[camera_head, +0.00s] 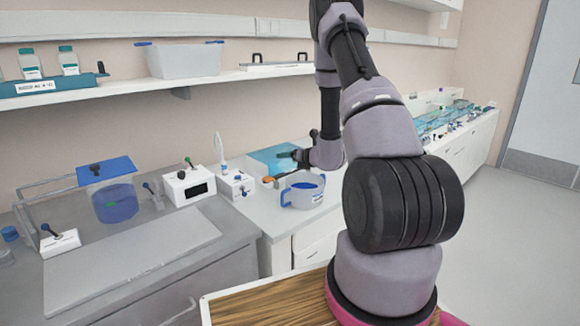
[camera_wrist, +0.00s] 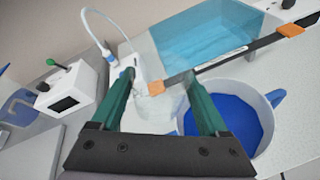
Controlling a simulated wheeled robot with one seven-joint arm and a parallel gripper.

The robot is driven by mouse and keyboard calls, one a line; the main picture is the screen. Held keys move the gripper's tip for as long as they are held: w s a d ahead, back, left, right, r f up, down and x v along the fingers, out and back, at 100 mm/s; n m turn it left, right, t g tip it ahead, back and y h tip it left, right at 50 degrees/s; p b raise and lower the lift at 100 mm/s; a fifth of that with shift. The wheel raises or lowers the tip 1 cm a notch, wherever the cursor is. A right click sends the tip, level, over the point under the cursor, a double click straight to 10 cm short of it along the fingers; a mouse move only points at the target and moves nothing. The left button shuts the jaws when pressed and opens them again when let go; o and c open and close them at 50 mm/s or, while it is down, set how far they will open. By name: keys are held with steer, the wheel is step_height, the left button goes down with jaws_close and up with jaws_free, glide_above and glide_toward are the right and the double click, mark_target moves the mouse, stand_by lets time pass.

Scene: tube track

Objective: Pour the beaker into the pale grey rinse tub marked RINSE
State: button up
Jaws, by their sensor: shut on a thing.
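A pale grey tub (camera_head: 298,200) with blue handles and blue liquid stands near the front edge of the counter. Its label is too small to read. It also shows at the right in the wrist view (camera_wrist: 267,112). My gripper (camera_wrist: 160,82) is shut on a clear beaker (camera_wrist: 158,108), which shows faintly between the green fingers, left of the tub. Its contents and exact tilt cannot be made out. In the head view, the gripper is small and dark behind the tub, and the beaker is hard to tell apart there.
A clear blue tank (camera_wrist: 205,40) stands behind, with a black bar with orange ends (camera_wrist: 237,60) near it. A white device with a curved hose (camera_head: 236,182) and a white box with a dark display (camera_head: 190,186) are left of the tub. A shelf (camera_head: 215,78) runs above.

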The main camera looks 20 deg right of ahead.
mark_target(284, 160)
steer(key=shift+a+n+h, duration=0.6)
steer(key=shift+a+n, duration=0.3)
steer(key=shift+a, duration=0.2)
steer(key=shift+s+a+n+h, duration=0.1)
steer(key=shift+a+n+h, duration=0.3)
steer(key=shift+n+h, duration=0.3)
